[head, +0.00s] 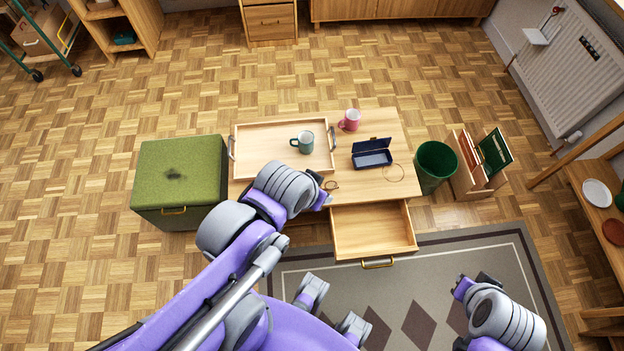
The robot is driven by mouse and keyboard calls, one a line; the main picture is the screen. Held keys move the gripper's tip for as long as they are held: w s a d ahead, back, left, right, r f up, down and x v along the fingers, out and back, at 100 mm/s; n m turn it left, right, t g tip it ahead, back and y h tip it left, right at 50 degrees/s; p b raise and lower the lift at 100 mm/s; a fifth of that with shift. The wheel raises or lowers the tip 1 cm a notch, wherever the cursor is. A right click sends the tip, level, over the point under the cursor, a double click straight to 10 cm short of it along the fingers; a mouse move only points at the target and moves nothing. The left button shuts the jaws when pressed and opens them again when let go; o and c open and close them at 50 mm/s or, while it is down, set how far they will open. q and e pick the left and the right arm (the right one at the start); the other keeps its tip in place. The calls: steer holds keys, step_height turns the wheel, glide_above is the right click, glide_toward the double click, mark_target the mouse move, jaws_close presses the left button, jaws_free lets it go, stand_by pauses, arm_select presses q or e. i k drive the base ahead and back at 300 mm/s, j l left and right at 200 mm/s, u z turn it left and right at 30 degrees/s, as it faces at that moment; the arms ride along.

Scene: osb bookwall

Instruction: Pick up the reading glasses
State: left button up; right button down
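A small dark brown rounded item (331,185), which looks like the reading glasses, lies near the front edge of the low wooden table (360,194). It is partly hidden by my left gripper, and its full shape is too small to make out. My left gripper (323,189) is just left of it, with its fingers apart on either side of a gap facing the item. I cannot see any contact. My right gripper (474,281) is over the rug at lower right, fingers apart and empty, away from the table.
An open drawer (372,232) juts from the table front. On the table are a tray (262,129) with a green mug (304,143), a pink mug (350,120), an open blue case (371,155) and a thin loop (393,172). A green ottoman (180,165) and bin (435,165) flank it.

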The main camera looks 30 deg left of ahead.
mark_target(330, 185)
steer(key=u, duration=1.05)
steer(key=i+l+u, duration=0.1)
steer(key=l+u, duration=0.15)
steer(key=l, duration=0.6)
steer(key=l+u, duration=0.25)
steer(key=l, duration=0.6)
steer(key=l+u, duration=0.25)
steer(key=l, duration=0.65)
steer(key=k+l+u, duration=0.1)
steer(key=l+u, duration=0.2)
steer(key=l, duration=0.55)
